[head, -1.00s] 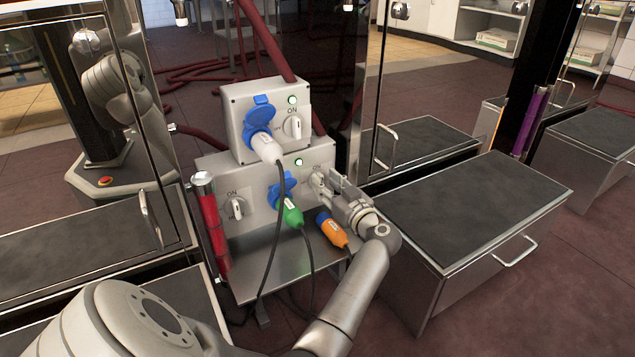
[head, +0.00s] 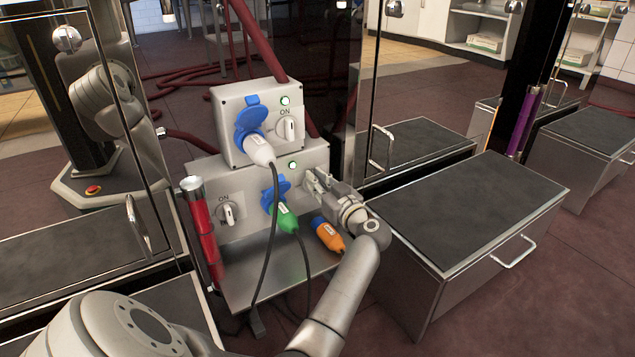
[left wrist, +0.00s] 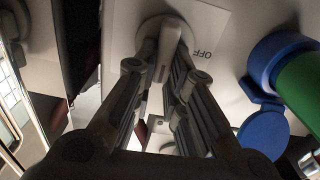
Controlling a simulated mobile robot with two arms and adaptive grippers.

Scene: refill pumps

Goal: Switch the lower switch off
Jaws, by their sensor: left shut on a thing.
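My left gripper (head: 314,182) is at the right-hand switch of the lower grey box (head: 253,230). Its fingers are shut on the switch knob and hide most of it in the head view. In the left wrist view the round base of the lower switch (left wrist: 155,27) shows between and beyond the fingertips (left wrist: 163,48), beside a plate marked OFF (left wrist: 205,40). The knob's exact angle is hard to tell. A green light (head: 292,165) is lit on the lower box. My right gripper is not in view.
A second switch (head: 228,214) sits left on the lower box. The upper box (head: 233,108) carries another switch (head: 288,128) and a white plug (head: 259,150). Green (head: 284,217) and orange (head: 328,235) connectors are close below my gripper. A red cylinder (head: 202,230) stands left.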

